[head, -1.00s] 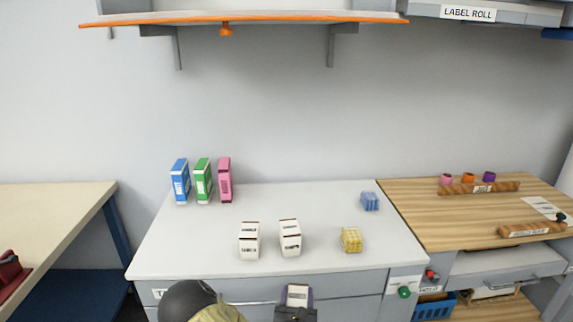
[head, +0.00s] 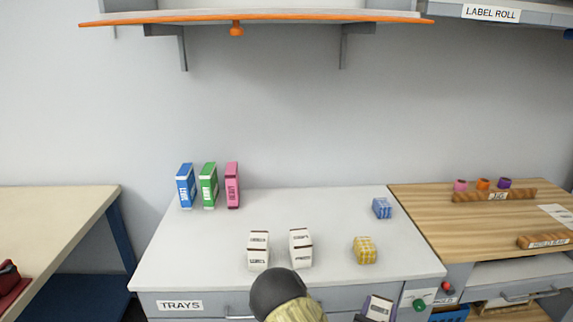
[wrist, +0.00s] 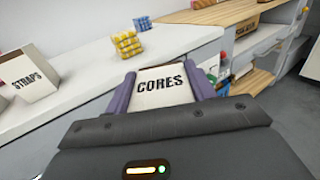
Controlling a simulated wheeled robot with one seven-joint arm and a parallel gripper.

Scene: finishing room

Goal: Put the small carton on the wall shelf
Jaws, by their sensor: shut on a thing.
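My gripper (head: 378,316) is at the bottom edge of the head view, in front of the white counter. In the wrist view its purple fingers (wrist: 163,92) are shut on a small white carton (wrist: 162,86) labelled CORES. The carton's top also shows in the head view (head: 378,306); its lower part is hidden. The wall shelf (head: 260,19), with an orange front edge, is high on the wall at the top of the head view. Little of its upper surface shows.
The white counter (head: 210,235) holds blue, green and pink boxes (head: 208,186), two white cartons (head: 300,248), a yellow block (head: 364,250) and a blue block (head: 382,208). A wooden bench (head: 430,215) stands right. Brackets (head: 183,50) hang under the shelf.

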